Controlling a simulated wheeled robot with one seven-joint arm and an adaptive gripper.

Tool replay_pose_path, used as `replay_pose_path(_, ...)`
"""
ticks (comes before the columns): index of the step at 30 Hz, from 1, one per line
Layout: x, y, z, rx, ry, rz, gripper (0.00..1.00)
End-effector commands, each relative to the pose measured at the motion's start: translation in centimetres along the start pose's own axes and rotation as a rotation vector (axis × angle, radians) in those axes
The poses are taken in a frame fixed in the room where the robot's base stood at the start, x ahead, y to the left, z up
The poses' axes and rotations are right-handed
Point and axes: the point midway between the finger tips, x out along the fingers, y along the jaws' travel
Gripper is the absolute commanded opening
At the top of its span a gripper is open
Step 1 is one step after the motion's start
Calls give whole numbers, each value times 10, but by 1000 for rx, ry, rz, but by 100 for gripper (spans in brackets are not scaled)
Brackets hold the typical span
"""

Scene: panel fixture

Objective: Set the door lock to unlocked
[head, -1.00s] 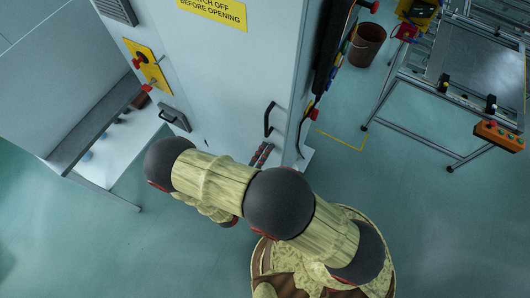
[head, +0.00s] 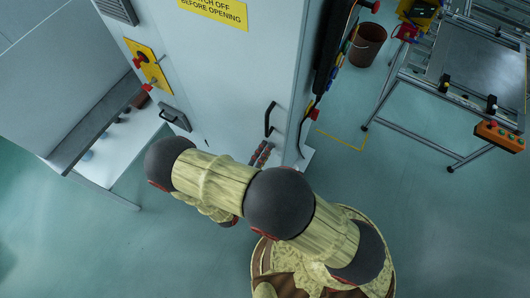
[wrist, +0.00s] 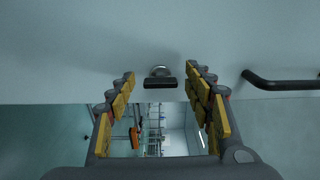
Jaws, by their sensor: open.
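The door lock (wrist: 160,79) shows in the wrist view as a small dark bar in front of a round silver base on the pale grey door (wrist: 60,50). The bar lies about level in the picture. My gripper (wrist: 160,84) is open, with its yellow-padded fingers to the left and right of the lock. No finger visibly touches it, and the depth gap is hard to judge. In the head view, my arm extends toward the cabinet (head: 225,75); I cannot make out the lock or my fingertips there.
A black bar handle (wrist: 280,82) stands right of my fingers in the wrist view. A yellow switch plate (head: 147,64) and a grey latch (head: 174,118) are on the cabinet. A bench (head: 105,155) stands left and a metal-frame table (head: 470,70) right. Open floor lies between.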

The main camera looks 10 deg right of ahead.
Motion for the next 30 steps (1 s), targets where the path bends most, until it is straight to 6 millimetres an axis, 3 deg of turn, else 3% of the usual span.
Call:
replay_pose_path(8, -20, 0, 1, 0, -4, 0, 52)
replay_pose_path(21, -96, 0, 1, 1, -5, 1, 52)
replay_pose_path(30, -120, 1, 1, 0, -1, 0, 52)
